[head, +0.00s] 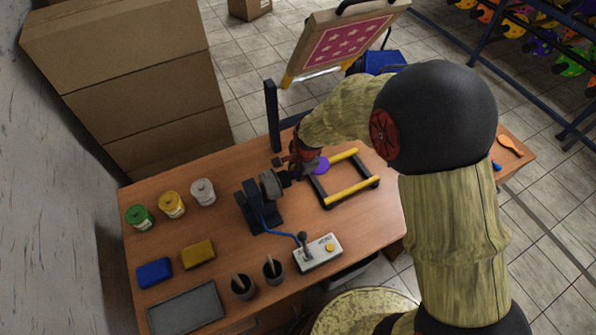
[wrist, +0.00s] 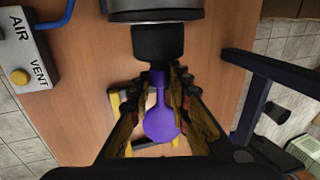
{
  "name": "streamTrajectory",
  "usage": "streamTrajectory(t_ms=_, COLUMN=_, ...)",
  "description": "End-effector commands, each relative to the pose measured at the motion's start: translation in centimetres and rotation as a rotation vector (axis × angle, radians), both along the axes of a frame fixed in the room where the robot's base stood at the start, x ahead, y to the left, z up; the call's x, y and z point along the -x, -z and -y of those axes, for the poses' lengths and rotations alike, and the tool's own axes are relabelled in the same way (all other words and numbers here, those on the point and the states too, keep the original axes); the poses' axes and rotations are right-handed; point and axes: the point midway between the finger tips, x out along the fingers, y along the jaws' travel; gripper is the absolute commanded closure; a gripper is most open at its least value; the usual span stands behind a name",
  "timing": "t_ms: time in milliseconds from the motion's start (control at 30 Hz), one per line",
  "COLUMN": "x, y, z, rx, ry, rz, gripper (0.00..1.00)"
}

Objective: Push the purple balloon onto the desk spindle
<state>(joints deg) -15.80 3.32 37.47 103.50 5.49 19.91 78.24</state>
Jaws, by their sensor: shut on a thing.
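The purple balloon (wrist: 161,124) is limp and flat in the wrist view, with its round body toward me and its narrow neck pointing at the desk spindle. In the head view a small part of the balloon (head: 321,165) shows beside my gripper (head: 301,163). My gripper (wrist: 161,82) is shut on the balloon's neck, one finger on each side. The desk spindle has a black nozzle (wrist: 158,42) in front of a grey cylinder; its machine (head: 262,208) stands on the table. The neck's end meets the nozzle's edge; I cannot tell whether it is over it.
A black frame with yellow bars (head: 352,186) lies just right of the spindle. An AIR/VENT lever box (head: 318,253) stands in front, joined by a blue hose. A dark post (head: 272,115) rises behind. Paint jars (head: 171,205) stand at the left.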

Motion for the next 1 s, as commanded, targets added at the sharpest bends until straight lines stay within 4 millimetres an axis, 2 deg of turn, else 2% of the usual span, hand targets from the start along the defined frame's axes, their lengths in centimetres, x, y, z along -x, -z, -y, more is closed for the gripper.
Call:
streamTrajectory(t_ms=67, x=0.0, y=0.0, z=0.0, rx=0.0, ry=0.0, rz=0.0, gripper=0.9)
streamTrajectory(t_ms=100, x=0.0, y=0.0, z=0.0, rx=0.0, ry=0.0, rz=0.0, gripper=0.79)
streamTrajectory(t_ms=433, x=0.0, y=0.0, z=0.0, rx=0.0, ry=0.0, rz=0.0, gripper=0.6)
streamTrajectory(t_ms=767, x=0.0, y=-0.1, z=0.0, rx=0.0, ry=0.0, rz=0.0, gripper=0.6)
streamTrajectory(t_ms=1000, x=0.4, y=-1.9, z=0.2, rx=0.0, ry=0.0, rz=0.001, gripper=0.6)
